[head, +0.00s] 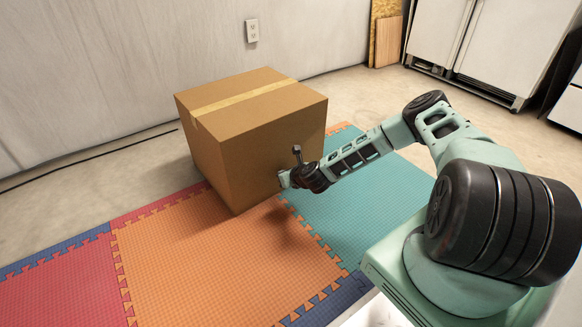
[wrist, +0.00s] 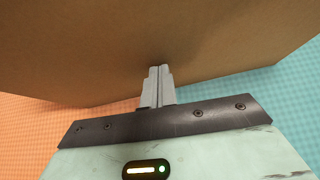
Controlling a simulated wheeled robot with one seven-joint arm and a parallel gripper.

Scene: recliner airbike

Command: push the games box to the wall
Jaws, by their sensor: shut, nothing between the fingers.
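The games box (head: 268,138) is a large brown cardboard carton with a tape strip along its top. It stands upright on the foam mat, with its far side toward the wall (head: 150,60) and bare floor between them. My gripper (head: 283,179) is at the low part of the box's right-front face. In the wrist view my gripper (wrist: 157,80) is shut and empty, its fingertips at the cardboard face of the box (wrist: 150,35). I cannot tell for sure whether the tips touch it.
Interlocking foam mats (head: 230,265) in orange, teal, red and blue cover the floor. A black cable (head: 100,152) lies along the wall. An outlet (head: 252,31) is on the wall. White cabinets (head: 470,40) and wooden boards (head: 388,40) stand at the back right.

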